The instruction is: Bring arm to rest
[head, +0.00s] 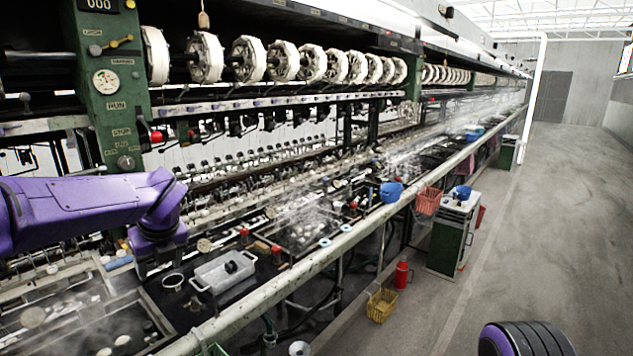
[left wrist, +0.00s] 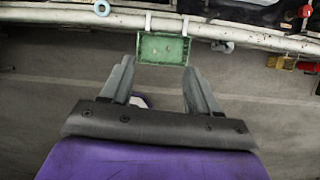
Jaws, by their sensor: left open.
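My left arm comes in from the left in the head view and bends down over the reeling basins. My left gripper (left wrist: 158,70) shows in the left wrist view with its two grey fingers apart and nothing between them. Just past the fingertips, a green tray (left wrist: 163,48) hangs from a pale rail (left wrist: 110,17). The gripper does not appear to hold it. In the head view the fingers are hard to make out against the dark basins.
The reeling machine (head: 110,110) with its row of white reels runs away to the right. A lidded metal box (head: 222,272) sits by the basins, behind a long rail (head: 290,272). A yellow basket (head: 381,305) and a red flask (head: 402,275) stand on the floor. The right aisle (head: 560,230) is clear.

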